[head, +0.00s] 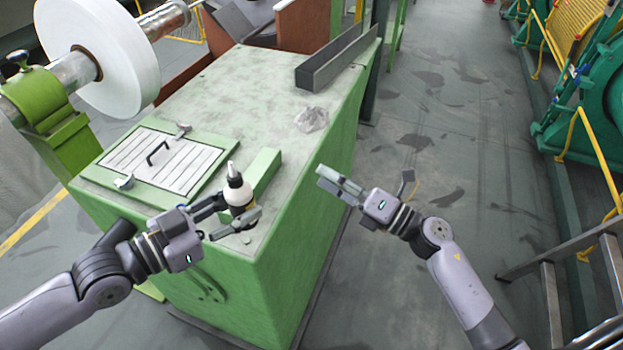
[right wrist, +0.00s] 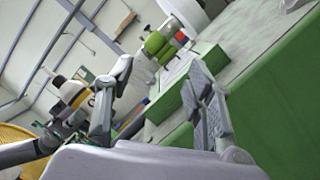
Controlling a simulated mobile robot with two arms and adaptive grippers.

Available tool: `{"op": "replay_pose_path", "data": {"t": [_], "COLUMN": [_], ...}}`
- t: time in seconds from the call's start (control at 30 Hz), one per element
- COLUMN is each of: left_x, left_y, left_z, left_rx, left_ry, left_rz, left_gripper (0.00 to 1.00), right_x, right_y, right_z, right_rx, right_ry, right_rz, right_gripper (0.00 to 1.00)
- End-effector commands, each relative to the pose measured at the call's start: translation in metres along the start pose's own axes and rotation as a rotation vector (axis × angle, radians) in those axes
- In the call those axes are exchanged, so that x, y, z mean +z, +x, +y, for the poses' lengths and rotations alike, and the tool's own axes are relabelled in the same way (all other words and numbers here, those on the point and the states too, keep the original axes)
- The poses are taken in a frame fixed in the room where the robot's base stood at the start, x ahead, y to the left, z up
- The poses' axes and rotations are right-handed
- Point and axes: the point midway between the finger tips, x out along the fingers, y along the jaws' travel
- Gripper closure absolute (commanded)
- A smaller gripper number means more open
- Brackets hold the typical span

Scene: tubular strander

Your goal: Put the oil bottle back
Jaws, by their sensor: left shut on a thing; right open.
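Whether the bottle's base touches the cabinet is hard to tell. The bottle also shows at the left in the right wrist view (right wrist: 72,93). My right gripper (head: 340,186) is open and empty, off the cabinet's right side; its spread fingers show in the right wrist view (right wrist: 160,100).
A slatted hatch with a black handle (head: 157,152) lies left of the bottle. A green block (head: 264,170) is just behind it. A clear crumpled bag (head: 311,119) and a grey metal channel (head: 335,62) lie farther back. A white reel (head: 98,55) stands at left. Metal steps (head: 580,245) stand at right.

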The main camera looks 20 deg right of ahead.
Motion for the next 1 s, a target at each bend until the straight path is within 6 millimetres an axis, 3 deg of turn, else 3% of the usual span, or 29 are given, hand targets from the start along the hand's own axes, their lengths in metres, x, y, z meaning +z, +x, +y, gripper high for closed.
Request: {"op": "replay_pose_path", "data": {"t": [0.03,0.1,0.2,0.33,0.5,0.67,1.0], "left_x": [-0.001,-0.001,-0.001,-0.001,-0.001,-0.001,-0.001], "left_y": [0.0,0.0,0.0,0.0,0.0,0.0,0.0], "left_z": [0.0,0.0,0.0,0.0,0.0,0.0,0.0], "left_rx": [0.0,0.0,0.0,0.0,0.0,0.0,0.0], "left_ry": [0.001,0.001,0.001,0.001,0.001,0.001,0.001], "left_rz": [0.002,0.002,0.002,0.001,0.001,0.001,0.001], "left_gripper": [0.96,0.96,0.96,0.96,0.96,0.96,0.96], "right_x": [0.001,-0.005,-0.016,-0.03,-0.041,-0.046,-0.069], "right_y": [0.004,0.006,0.005,-0.001,-0.007,-0.001,0.055], "right_z": [0.032,0.07,0.113,0.148,0.168,0.172,0.176], "right_rx": [0.049,0.104,0.166,0.215,0.241,0.246,0.249], "right_ry": [-0.13,-0.312,-0.55,-0.79,-0.961,-0.997,-0.991], "right_rz": [0.051,0.122,0.207,0.289,0.342,0.351,0.347], "right_gripper": [0.51,0.51,0.51,0.51,0.51,0.51,0.51]}}
